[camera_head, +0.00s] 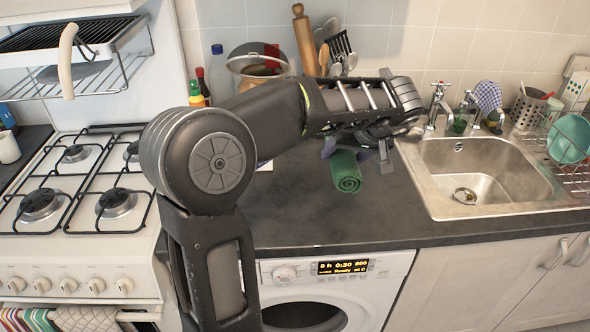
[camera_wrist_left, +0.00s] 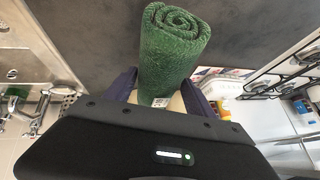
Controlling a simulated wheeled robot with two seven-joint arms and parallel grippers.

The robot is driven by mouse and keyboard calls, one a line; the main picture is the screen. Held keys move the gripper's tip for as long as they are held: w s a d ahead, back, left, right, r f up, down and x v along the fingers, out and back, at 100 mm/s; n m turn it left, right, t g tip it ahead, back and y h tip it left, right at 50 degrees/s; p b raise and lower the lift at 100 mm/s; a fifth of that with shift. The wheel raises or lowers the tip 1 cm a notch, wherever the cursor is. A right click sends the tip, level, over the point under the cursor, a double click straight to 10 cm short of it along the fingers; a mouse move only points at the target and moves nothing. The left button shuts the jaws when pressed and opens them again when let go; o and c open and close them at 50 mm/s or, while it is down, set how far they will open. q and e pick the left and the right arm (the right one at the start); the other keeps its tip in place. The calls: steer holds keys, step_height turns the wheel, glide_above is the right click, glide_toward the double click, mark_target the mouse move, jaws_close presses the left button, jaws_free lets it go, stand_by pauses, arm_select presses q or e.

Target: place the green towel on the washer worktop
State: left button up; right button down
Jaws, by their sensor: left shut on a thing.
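The green towel (camera_head: 346,172) is a tight roll. My left gripper (camera_head: 358,148) is shut on it, above the dark worktop (camera_head: 340,216) over the washer (camera_head: 335,290). In the left wrist view the towel (camera_wrist_left: 172,45) stands out between the two fingers of the left gripper (camera_wrist_left: 165,92), with its spiral end pointing away from the palm. Whether the towel touches the worktop I cannot tell. My right gripper is not in view.
A gas hob (camera_head: 75,185) lies to the left and a metal sink (camera_head: 487,172) to the right. Bottles and a utensil pot (camera_head: 258,65) stand at the back wall. The worktop's front part is clear.

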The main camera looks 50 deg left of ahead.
arm_select(q)
steer(key=shift+a+f+b, duration=0.1)
steer(key=shift+f+b, duration=0.2)
steer(key=shift+f, duration=2.25)
step_height(320, 180, down, 5)
steer(key=shift+f+b, duration=0.1)
steer(key=shift+b, duration=0.35)
steer(key=o, duration=1.6)
steer(key=shift+o, duration=0.2)
